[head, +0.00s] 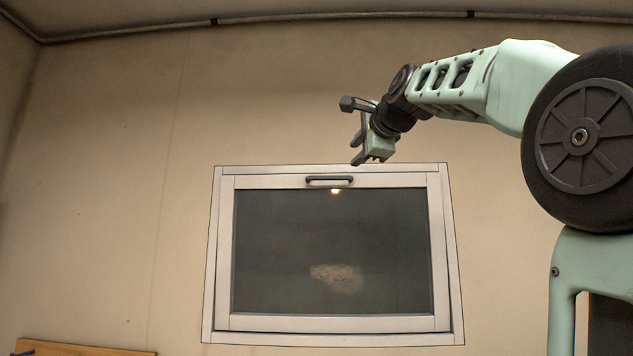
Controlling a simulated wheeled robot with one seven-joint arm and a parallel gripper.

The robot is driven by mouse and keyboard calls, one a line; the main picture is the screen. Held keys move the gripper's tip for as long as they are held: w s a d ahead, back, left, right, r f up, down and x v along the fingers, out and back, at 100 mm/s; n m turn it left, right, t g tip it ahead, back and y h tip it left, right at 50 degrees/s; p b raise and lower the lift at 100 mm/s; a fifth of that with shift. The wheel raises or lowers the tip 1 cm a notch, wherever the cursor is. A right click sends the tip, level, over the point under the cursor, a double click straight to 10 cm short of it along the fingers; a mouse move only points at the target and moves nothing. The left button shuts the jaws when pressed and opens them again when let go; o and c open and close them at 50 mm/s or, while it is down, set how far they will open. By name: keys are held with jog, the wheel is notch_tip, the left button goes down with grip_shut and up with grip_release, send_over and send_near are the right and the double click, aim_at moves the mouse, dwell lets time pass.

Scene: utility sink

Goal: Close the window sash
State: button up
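The window sash (335,322) is a pale frame around dark glass (330,250), set inside a pale outer window frame (208,260) on the wall. A dark bar handle (329,181) is fixed on the sash's top rail. Thin dark lines run between sash and outer frame along both sides. How far the sash stands out from the frame is hard to tell from this angle. My gripper (368,160) hangs pointing down above the window's top edge, up and to the right of the handle, and appears apart from it. Its finger opening is unclear at this size.
A conduit pipe (300,17) runs along the top of the wall. A wooden board or shelf edge (80,348) shows at the bottom left. The wall around the window is bare, with free room to its left.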

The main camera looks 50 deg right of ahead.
aim_at(332, 177)
jog(key=p+x, duration=0.7)
jog(key=x, duration=1)
grip_shut()
